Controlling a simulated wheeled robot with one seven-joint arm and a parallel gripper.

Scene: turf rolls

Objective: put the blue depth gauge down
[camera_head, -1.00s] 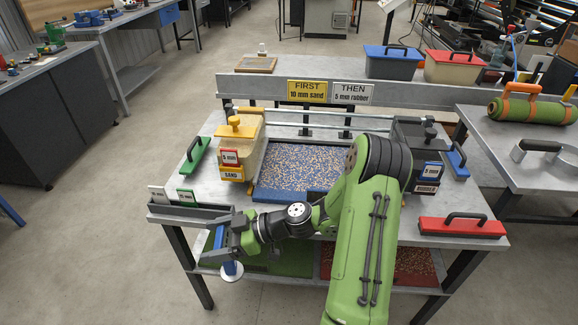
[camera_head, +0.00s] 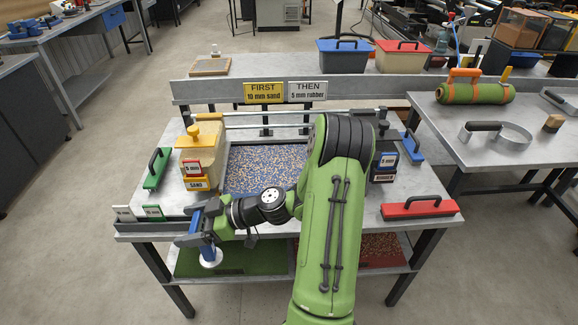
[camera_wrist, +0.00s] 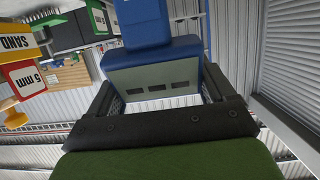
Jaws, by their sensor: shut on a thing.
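My gripper (camera_head: 197,226) is shut on the blue depth gauge (camera_head: 207,250), at the front left of the workbench in the head view. The gauge hangs below the fingers with a white round foot at its lower end, held clear of the bench top. In the wrist view the gauge's blue body (camera_wrist: 150,55) fills the space between the jaws. A dark grey trough (camera_head: 150,227) runs along the bench's front left edge beside my gripper, with small white and green tags.
A side table (camera_head: 480,150) at right holds a green roll (camera_head: 475,93). My arm hides part of the bench.

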